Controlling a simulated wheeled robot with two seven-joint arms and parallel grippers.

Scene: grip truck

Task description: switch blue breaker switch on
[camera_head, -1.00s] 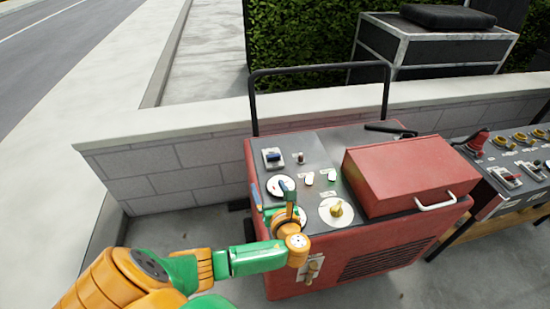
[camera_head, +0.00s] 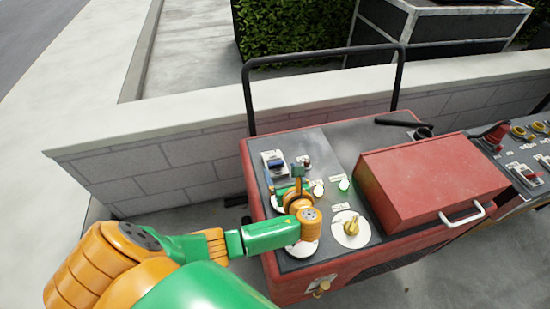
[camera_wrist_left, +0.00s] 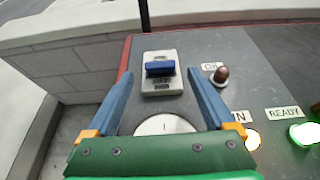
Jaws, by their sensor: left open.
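The blue breaker switch (camera_head: 276,163) sits on a pale plate at the back left of the red machine's dark panel. In the left wrist view the blue switch (camera_wrist_left: 160,68) lies straight ahead, between and beyond the fingers. My left gripper (camera_head: 282,178) is over the panel, just in front of the switch. In the left wrist view its blue fingers (camera_wrist_left: 158,92) are spread, with nothing held between them. They look apart from the switch. My arm hides part of the panel's front left. My right gripper is not in view.
A small dark red knob (camera_wrist_left: 221,74) stands right of the switch. A lit green button (camera_head: 344,184) and a yellow knob (camera_head: 351,227) are further right. A red box (camera_head: 430,180) covers the panel's right side. A black rail (camera_head: 325,54) rises behind, before a low wall (camera_head: 185,165).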

